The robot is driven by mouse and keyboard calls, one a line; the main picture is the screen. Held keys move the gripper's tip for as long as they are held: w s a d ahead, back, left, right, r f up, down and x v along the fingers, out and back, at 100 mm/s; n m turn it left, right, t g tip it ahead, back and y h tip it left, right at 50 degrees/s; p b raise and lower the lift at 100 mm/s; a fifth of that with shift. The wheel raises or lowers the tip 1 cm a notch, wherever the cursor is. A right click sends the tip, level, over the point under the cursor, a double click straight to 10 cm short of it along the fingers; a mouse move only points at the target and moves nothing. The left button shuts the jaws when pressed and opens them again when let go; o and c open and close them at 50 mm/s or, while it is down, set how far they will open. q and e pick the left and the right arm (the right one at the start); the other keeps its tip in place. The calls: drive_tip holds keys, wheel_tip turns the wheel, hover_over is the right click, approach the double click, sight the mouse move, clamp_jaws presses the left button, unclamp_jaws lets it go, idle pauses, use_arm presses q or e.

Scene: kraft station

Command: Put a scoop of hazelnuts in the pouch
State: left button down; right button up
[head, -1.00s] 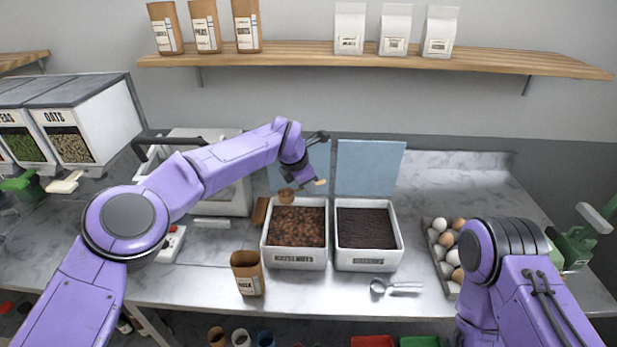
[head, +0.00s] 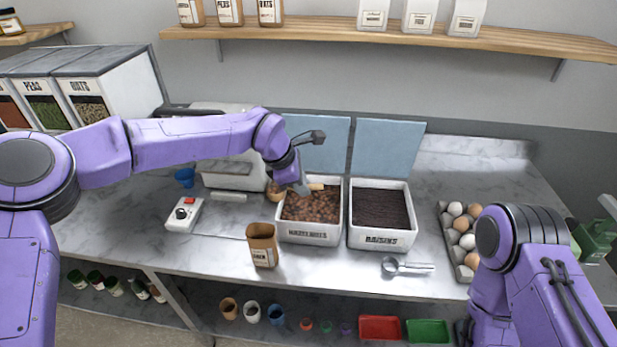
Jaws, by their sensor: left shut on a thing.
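The open brown paper pouch (head: 263,246) stands upright near the front of the counter. The hazelnuts (head: 312,205) fill the white bin labelled HAZELNUTS (head: 308,236), with its blue lid raised behind. My left gripper (head: 302,189) is shut on the handle of a wooden scoop (head: 275,190). The scoop's bowl is at the bin's back left corner, partly hidden by the gripper. I cannot tell what is in the bowl. My right arm shows at the lower right, but its gripper is out of view.
A white device with a red button (head: 184,215) is left of the pouch.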

use_arm(q)
drive_tip(key=s+a+f+m+t+h+b, duration=0.3)
drive_tip(key=t+b, duration=1.1)
drive_tip(key=b, duration=3.3)
drive_tip(key=s+f+m, duration=0.1)
drive_tip(key=s+m, duration=0.2)
drive_tip(key=s, duration=0.2)
drive_tip(key=shift+s+a, duration=0.2)
drive_tip(key=shift+s, duration=0.2)
drive_tip(key=shift+f, duration=0.1)
idle(0.5)
wheel_tip(320, 180, up, 5)
drive_tip(key=p, duration=0.5)
